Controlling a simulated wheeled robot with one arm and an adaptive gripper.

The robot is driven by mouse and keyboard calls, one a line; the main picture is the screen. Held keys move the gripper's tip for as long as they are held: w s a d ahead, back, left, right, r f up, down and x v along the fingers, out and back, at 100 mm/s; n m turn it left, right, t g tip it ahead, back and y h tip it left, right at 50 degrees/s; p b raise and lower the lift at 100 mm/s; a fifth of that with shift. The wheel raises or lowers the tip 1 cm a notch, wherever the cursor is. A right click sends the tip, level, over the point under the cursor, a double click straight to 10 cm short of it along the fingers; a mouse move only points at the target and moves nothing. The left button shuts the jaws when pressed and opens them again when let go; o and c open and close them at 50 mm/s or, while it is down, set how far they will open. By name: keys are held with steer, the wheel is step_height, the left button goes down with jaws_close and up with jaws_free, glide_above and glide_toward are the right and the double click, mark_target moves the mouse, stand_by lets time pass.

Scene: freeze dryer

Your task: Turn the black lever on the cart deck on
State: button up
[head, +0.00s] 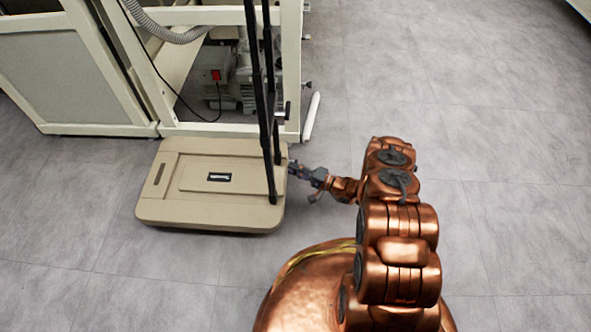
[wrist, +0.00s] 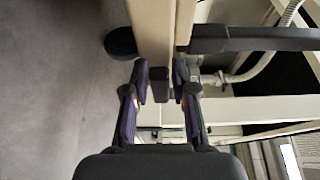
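The beige cart deck (head: 215,208) lies on the floor at the left of the head view, with a tall black handle (head: 258,95) at its right side. My gripper (head: 293,167) is at the right edge of the deck, beside the foot of the handle. In the wrist view, my gripper (wrist: 161,80) has its two fingers apart, on either side of a small dark block (wrist: 160,84) that looks like the black lever. Narrow gaps seem to show between block and fingertips. The lever cannot be made out in the head view.
A cream frame (head: 291,70) with a pump and a grey box with a red switch (head: 215,74) stands behind the deck. The grey floor at the right is clear.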

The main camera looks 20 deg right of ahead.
mark_target(288, 160)
jaws_close()
steer(key=shift+r, duration=0.1)
steer(key=m, duration=0.1)
steer(key=m+h, duration=0.1)
steer(key=shift+r+m+g, duration=0.3)
steer(key=shift+g, duration=0.1)
steer(key=m+g, duration=0.1)
steer(key=r+m, duration=0.1)
steer(key=m, duration=0.1)
steer(key=w+m+g+b, duration=0.1)
steer(key=shift+d+r+m+g+h, duration=0.2)
steer(key=shift+m+g+h, duration=0.1)
steer(key=shift+m, duration=0.1)
steer(key=m+g, duration=0.1)
steer(key=w+m+g, duration=0.1)
steer(key=m, duration=0.1)
steer(key=shift+w+d+r+m, duration=0.1)
steer(key=shift+d+r+m, duration=0.05)
steer(key=shift+r+m, duration=0.2)
steer(key=shift+w+d+m+g, duration=0.1)
steer(key=shift+w+m+g, duration=0.1)
steer(key=shift+m+g, duration=0.4)
steer(key=shift+w+m+g, duration=0.2)
steer(key=shift+m+g, duration=0.2)
steer(key=shift+m, duration=0.25)
